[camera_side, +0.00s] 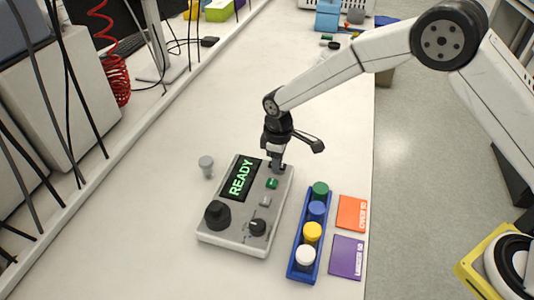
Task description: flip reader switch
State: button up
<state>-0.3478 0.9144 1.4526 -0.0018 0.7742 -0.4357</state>
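The reader (234,236) is a grey box on the bench with a dark screen (241,178) showing "READY" in green. Its face carries a green button (271,183), a small grey button (265,201), a black dial (257,227) and a large black knob (217,214). My gripper (277,164) points down at the reader's upper right corner, just right of the screen. The fingertips look close to the panel; contact cannot be told. No switch can be made out clearly; the panel under the fingers is partly hidden. Whether the fingers are open or shut cannot be told.
A blue rack (296,270) with green, blue, yellow and white capped vials stands right of the reader. Orange (352,213) and purple (346,257) cards lie beside it near the bench edge. A small grey knob-like piece (206,166) stands to the left.

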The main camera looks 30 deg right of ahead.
grip_shut()
jog(key=shift+s+d+t+y, duration=0.15)
jog(key=shift+s+t+y, duration=0.05)
jog(key=shift+t+y, duration=0.7)
jog(key=o, duration=0.6)
grip_release()
jog(key=shift+r, duration=0.15)
